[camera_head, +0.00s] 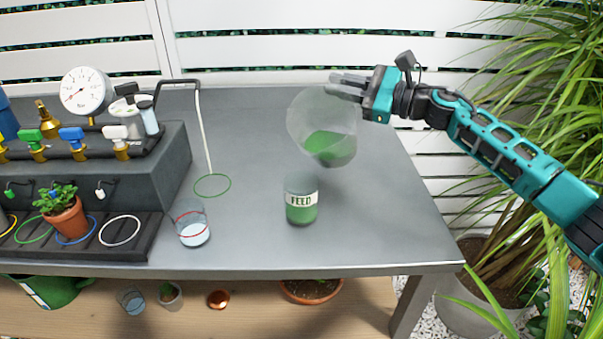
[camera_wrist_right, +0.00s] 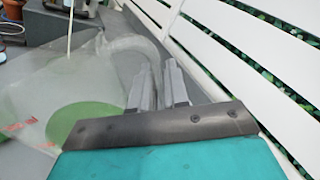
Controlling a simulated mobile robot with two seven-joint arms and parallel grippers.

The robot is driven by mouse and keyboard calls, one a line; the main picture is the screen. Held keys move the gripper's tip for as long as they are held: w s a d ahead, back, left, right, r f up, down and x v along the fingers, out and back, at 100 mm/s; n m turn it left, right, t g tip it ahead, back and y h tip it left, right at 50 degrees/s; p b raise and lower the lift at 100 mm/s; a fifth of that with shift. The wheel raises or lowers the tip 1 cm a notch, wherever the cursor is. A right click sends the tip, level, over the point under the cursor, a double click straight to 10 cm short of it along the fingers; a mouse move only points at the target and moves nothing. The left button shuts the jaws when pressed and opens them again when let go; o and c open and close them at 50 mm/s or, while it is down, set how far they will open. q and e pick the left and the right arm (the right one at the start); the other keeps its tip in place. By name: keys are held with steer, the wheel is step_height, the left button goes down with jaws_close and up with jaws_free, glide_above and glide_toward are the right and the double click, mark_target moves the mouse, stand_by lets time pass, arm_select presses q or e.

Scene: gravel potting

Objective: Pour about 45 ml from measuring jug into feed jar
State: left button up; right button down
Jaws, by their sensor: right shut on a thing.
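The measuring jug (camera_head: 308,115) is clear, with green liquid (camera_head: 330,147) in it. It is held above the table, tilted, behind and to the right of the feed jar. The feed jar (camera_head: 301,207) stands upright on the grey table, has a white FEED label and looks green inside. My right gripper (camera_head: 345,85) is shut on the jug near its upper right side. In the right wrist view the fingers (camera_wrist_right: 160,88) are at the jug's clear handle, and green liquid (camera_wrist_right: 80,122) shows in the jug. No stream of liquid is visible. My left gripper is not in view.
A clear glass (camera_head: 193,230) with a red line and pale contents stands left of the jar. A green ring (camera_head: 212,185) lies behind it. A dark valve stand with a gauge (camera_head: 84,91) and a potted plant (camera_head: 66,215) fill the left. The table's right side is clear.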

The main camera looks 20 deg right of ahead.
mark_target(337, 74)
steer(key=shift+s+a+r+n+p, duration=0.25)
steer(key=shift+r+n, duration=0.2)
steer(key=shift+s+a+r+n+p, duration=0.2)
steer(key=shift+s+r+n, duration=0.05)
steer(key=shift+r+n, duration=0.2)
steer(key=shift+s+a+r+n+p, duration=0.3)
steer(key=shift+r+n+p, duration=0.2)
steer(key=shift+r, duration=0.15)
steer(key=shift+s+a+r+n+p, duration=0.2)
steer(key=shift+s+r+n+p, duration=0.15)
steer(key=shift+r+n, duration=0.2)
steer(key=shift+s+a+r, duration=0.1)
steer(key=shift+r, duration=0.15)
steer(key=shift+s+a+r+n+p, duration=0.1)
steer(key=shift+r+n+p, duration=0.05)
steer(key=shift+n+p, duration=0.25)
steer(key=shift+s+a+r+n+p, duration=0.35)
steer(key=shift+r+n+p, duration=0.1)
steer(key=shift+r, duration=0.05)
steer(key=shift+s+r, duration=0.1)
steer(key=shift+r, duration=0.05)
steer(key=shift+a, duration=0.1)
steer(key=shift+s+r+n, duration=0.1)
steer(key=shift+s+n, duration=0.05)
steer(key=shift+n, duration=0.15)
stand_by(0.5)
